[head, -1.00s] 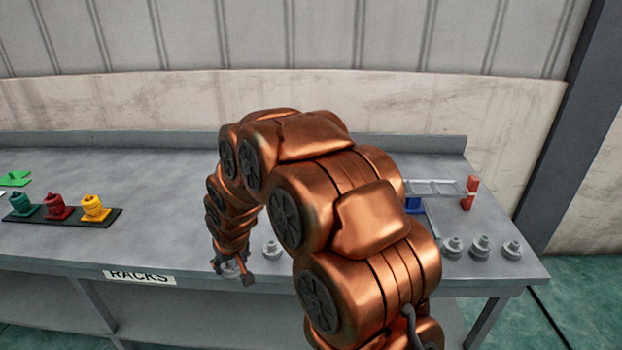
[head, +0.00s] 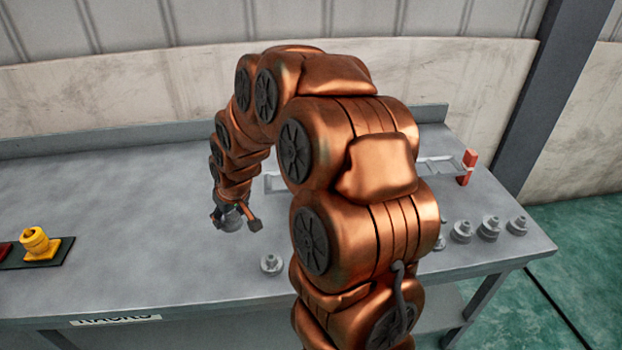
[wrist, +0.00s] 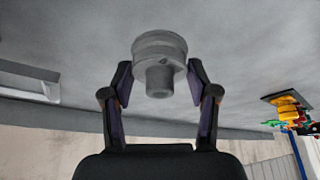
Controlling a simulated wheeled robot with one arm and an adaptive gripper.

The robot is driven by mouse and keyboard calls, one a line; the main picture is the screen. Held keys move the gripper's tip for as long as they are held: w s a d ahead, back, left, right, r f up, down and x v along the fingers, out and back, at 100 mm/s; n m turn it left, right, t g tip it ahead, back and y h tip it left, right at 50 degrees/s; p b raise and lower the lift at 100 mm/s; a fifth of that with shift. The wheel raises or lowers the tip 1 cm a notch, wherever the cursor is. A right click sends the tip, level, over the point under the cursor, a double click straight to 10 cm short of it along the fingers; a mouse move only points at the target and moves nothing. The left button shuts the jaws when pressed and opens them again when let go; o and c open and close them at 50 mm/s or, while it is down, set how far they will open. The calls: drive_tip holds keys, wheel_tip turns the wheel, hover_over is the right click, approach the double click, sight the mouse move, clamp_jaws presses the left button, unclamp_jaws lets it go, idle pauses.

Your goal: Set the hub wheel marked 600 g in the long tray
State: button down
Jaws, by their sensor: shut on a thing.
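My gripper (head: 236,220) is shut on a grey stepped hub wheel (head: 232,222). The wrist view shows the hub wheel (wrist: 159,58) between both fingers (wrist: 160,95), its narrower boss towards the camera. It appears held over the bench top; the gap below is unclear. No weight mark is readable on it. A pale long tray (head: 437,168) lies at the back right, its middle hidden behind my arm. A pale edge (head: 274,183) left of the arm seems part of it. In the wrist view a pale tray-like frame (wrist: 28,84) shows at left, apart from the gripper.
One loose hub wheel (head: 271,264) stands near the front edge. Several more stand at right, including one at the end (head: 517,226). A red block (head: 467,167) stands at the tray's right end. The bench's left middle is clear.

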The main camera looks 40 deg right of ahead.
drive_tip(key=s+d+r, duration=0.3)
drive_tip(key=s+d, duration=0.5)
drive_tip(key=s+d+r, duration=0.4)
drive_tip(key=s+d, duration=0.3)
drive_tip(key=d, duration=0.1)
drive_tip(key=w+d+p, duration=0.2)
drive_tip(key=w+d, duration=0.1)
drive_tip(key=w, duration=0.1)
drive_tip(key=w+d+f+p, duration=0.1)
drive_tip(key=w+d+p, duration=0.1)
drive_tip(key=w+d, duration=0.1)
drive_tip(key=w+d+p, duration=0.2)
drive_tip(key=w+d, duration=0.2)
drive_tip(key=w, duration=0.1)
drive_tip(key=shift+f, duration=0.35)
drive_tip(key=shift+f+p, duration=1.1)
drive_tip(key=shift+f, duration=0.7)
drive_tip(key=shift+f, duration=0.1)
drive_tip(key=shift+c, duration=1.5)
unclamp_jaws()
